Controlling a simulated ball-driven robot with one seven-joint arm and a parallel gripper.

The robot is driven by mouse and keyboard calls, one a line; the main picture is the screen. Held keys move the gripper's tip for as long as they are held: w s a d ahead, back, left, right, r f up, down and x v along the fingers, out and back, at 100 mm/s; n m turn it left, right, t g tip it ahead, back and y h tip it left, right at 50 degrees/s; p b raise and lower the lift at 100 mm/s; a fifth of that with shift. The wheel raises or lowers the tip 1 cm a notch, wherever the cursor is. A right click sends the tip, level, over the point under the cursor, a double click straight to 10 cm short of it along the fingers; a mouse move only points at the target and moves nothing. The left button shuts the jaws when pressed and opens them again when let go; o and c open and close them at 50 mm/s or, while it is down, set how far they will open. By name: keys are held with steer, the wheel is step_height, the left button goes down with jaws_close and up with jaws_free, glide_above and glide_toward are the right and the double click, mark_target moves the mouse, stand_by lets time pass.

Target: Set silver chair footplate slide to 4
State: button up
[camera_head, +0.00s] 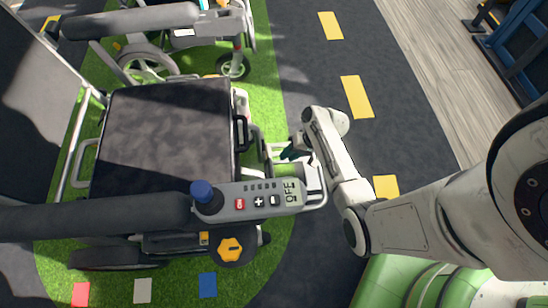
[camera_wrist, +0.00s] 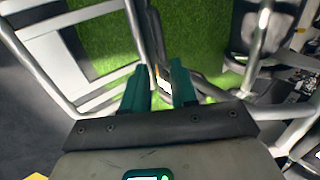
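A wheelchair with a dark seat (camera_head: 165,135) and pale metal frame fills the left of the head view. I take it for the silver chair. My gripper (camera_head: 283,152) is at its right side, low by the frame tubes. In the wrist view my gripper's two teal fingers (camera_wrist: 160,78) stand apart, with a gap between them. A dark post (camera_wrist: 152,40) runs toward the gap, with a small white and orange mark (camera_wrist: 163,80) between the fingertips. I cannot tell whether the fingers touch it. No footplate slide scale or number is readable.
A second wheelchair (camera_head: 165,20) stands behind. Silver tubes (camera_wrist: 55,70) flank my gripper in the wrist view.

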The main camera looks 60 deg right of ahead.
steer(key=b+x, duration=0.4)
steer(key=x, duration=0.5)
steer(key=shift+f, duration=0.15)
jaws_close()
